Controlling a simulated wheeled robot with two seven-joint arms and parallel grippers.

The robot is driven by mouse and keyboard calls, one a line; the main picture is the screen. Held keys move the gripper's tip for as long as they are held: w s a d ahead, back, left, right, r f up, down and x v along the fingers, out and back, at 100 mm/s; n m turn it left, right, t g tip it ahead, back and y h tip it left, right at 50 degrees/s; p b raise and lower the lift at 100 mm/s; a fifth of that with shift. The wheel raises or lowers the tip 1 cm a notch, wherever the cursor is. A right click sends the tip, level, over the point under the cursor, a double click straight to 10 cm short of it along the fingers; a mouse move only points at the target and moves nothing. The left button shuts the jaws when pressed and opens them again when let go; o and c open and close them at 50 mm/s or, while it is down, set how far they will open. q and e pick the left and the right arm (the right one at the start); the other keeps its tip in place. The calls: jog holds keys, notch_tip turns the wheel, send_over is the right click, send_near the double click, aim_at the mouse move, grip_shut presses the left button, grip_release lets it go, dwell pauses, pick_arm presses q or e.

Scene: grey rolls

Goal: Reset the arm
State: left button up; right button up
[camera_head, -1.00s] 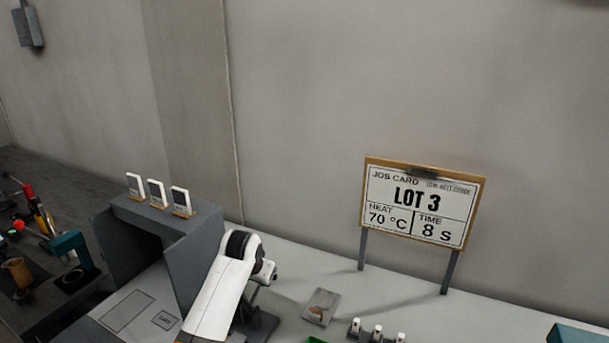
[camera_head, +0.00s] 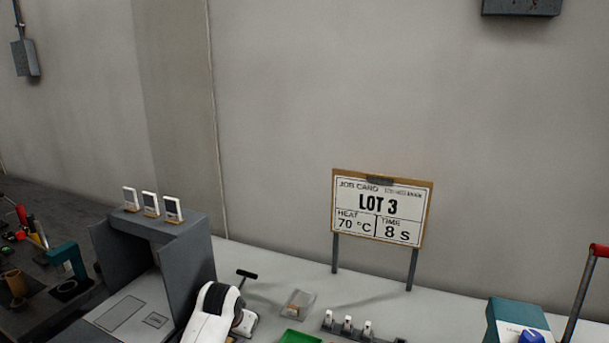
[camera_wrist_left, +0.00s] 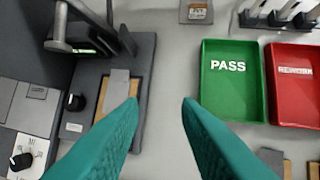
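My left arm (camera_head: 212,312), white with a black band, shows at the bottom of the head view beside the grey arch-shaped housing; its gripper is out of sight there. In the left wrist view, the two teal fingers of my left gripper (camera_wrist_left: 160,102) stand apart with nothing between them, above the pale bench. A grey fixture (camera_wrist_left: 145,60) with a small grey plate (camera_wrist_left: 118,88) over a wooden strip lies left of the fingers. The green PASS tray (camera_wrist_left: 230,110) lies to the right. My right arm and gripper are not in view.
The red REWORK tray (camera_wrist_left: 293,90) adjoins the green tray. The grey housing (camera_head: 195,250) carries several small white devices on top. A job card (camera_head: 381,210) reads LOT 3, 70 °C, 8 S. A teal box (camera_head: 505,318) and red-handled lever (camera_head: 590,270) stand at right.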

pick_arm(q)
jog(key=shift+n+g, duration=0.4)
jog(key=shift+g, duration=0.2)
jog(key=s+f, duration=0.3)
jog(key=s, duration=0.3)
jog(key=s+a+f, duration=0.1)
jog(key=s+f, duration=0.2)
jog(key=s, duration=0.4)
jog(key=s+a+f, duration=0.1)
jog(key=s+f, duration=0.2)
jog(key=s, duration=0.3)
jog(key=shift+s+a, duration=0.2)
jog(key=shift+s, duration=0.05)
jog(key=s+a+r, duration=0.1)
jog(key=s+r, duration=0.1)
jog(key=s, duration=0.8)
jog(key=s+a+r, duration=0.1)
jog(key=s+r, duration=0.1)
jog(key=s, duration=0.9)
notch_tip(320, 180, down, 26)
jog(key=g, duration=0.2)
jog(key=s+a+f+g+b, duration=0.1)
jog(key=s+a+f, duration=0.2)
jog(key=s+f, duration=1.4)
jog(key=shift+s+f, duration=0.2)
jog(key=shift+f, duration=0.15)
